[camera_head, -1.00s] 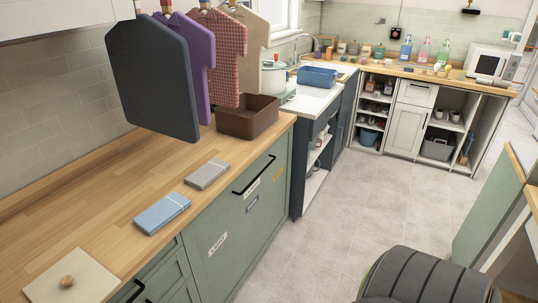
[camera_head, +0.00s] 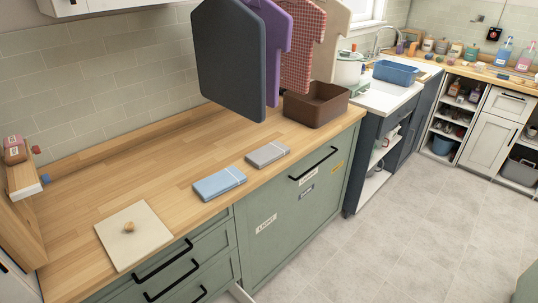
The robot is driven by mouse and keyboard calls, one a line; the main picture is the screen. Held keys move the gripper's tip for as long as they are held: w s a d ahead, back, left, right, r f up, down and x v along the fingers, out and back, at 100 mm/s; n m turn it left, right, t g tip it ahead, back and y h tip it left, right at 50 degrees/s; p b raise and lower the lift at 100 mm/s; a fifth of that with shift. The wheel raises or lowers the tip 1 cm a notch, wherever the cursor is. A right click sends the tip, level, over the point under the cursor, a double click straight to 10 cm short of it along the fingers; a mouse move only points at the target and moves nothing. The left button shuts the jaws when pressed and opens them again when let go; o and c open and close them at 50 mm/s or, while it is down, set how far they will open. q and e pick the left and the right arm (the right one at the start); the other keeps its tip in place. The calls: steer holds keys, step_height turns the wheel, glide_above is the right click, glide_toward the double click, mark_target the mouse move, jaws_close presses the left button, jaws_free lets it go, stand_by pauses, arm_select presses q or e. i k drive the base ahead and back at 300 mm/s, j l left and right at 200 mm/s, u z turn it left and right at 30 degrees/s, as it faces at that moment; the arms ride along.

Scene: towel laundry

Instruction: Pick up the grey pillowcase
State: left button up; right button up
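In the head view, a small flat grey folded cloth (camera_head: 267,154) with a light band lies on the wooden counter near its front edge; I take it as the grey pillowcase. A blue folded cloth (camera_head: 218,184) with a similar band lies just to its left, a small gap apart. Neither of my grippers shows in the head view, and nothing touches the grey cloth.
Dark, purple, red-checked and beige garment shapes (camera_head: 235,60) hang above the counter. A brown bin (camera_head: 316,106) stands right of the cloths. A cream board with a knob (camera_head: 134,236) lies front left. The counter (camera_head: 165,165) behind the cloths is clear.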

mark_target(262, 156)
steer(key=i+l+u, duration=0.1)
steer(key=l, duration=0.25)
steer(key=i+l+u, duration=0.1)
steer(key=i+l, duration=0.2)
steer(key=i+l+u, duration=0.1)
steer(key=l, duration=0.35)
steer(key=i+l+u, duration=0.1)
steer(key=i+l, duration=0.15)
steer(key=l, duration=0.15)
